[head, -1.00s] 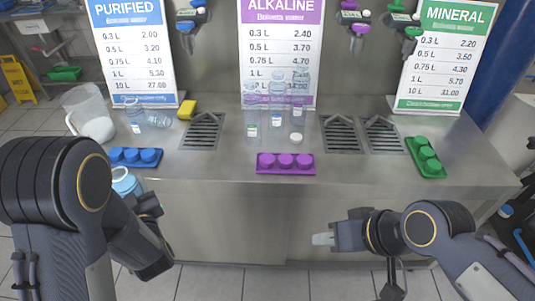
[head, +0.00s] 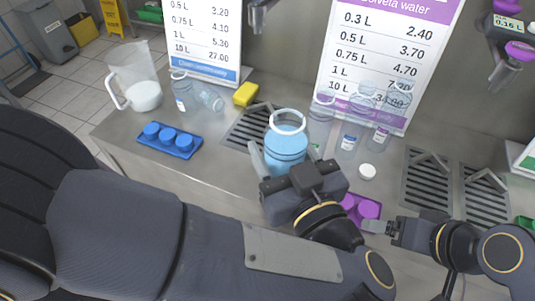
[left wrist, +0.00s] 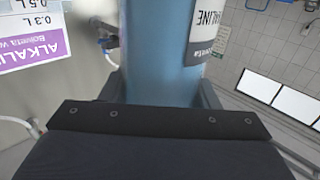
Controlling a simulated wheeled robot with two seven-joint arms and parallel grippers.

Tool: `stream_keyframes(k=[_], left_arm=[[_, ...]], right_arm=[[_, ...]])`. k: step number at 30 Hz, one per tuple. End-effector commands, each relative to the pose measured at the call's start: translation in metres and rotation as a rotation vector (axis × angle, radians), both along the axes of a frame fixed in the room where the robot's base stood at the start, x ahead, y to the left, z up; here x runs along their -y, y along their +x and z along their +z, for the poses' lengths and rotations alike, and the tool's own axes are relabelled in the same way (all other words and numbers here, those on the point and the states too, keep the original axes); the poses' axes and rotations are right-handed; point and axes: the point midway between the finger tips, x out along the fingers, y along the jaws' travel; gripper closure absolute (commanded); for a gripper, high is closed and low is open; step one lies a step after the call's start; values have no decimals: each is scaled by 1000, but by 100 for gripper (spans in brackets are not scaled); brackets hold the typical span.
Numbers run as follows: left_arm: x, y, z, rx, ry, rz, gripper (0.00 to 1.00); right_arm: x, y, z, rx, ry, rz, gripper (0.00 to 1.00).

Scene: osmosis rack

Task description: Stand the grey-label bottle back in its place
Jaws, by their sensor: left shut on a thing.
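My left gripper (head: 302,185) is shut on a large blue bottle (head: 285,146) with a white ring handle, above the counter's front edge. In the left wrist view the blue bottle (left wrist: 155,50) fills the middle, with a white and dark label (left wrist: 205,30) reading "ALKALINE". A small clear bottle (head: 210,97) lies tipped beside an upright clear bottle (head: 183,94); I cannot tell the tipped one's label colour. Several clear bottles (head: 348,142) stand at centre, partly hidden.
On the steel counter (head: 225,160) are a jug (head: 128,75), a blue cap tray (head: 170,141), a yellow sponge (head: 245,94), a white cap (head: 367,172) and drain grates (head: 425,182). A purple cap tray (head: 360,209) is partly hidden by my arm. Price signs (head: 385,50) stand behind.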

Motion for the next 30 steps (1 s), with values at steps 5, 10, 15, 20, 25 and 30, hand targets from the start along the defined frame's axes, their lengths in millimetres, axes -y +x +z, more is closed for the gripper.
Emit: stream_keyframes(k=[5,10,15,20,25,30], left_arm=[[1,5,-7,1,0,2,91],[-1,45,-25,0,1,5,91],[-2,84,-45,0,2,4,91],[-2,106,-74,0,4,0,91],[-1,119,-87,3,-2,-2,91],[-3,128,-100,2,1,1,91]], right_arm=[[0,0,-1,0,0,0,19],[0,0,-1,0,0,0,19],[0,0,-3,0,0,0,19],[0,0,-7,0,0,0,19],[0,0,-8,0,0,0,19],[0,0,-10,0,0,0,19]])
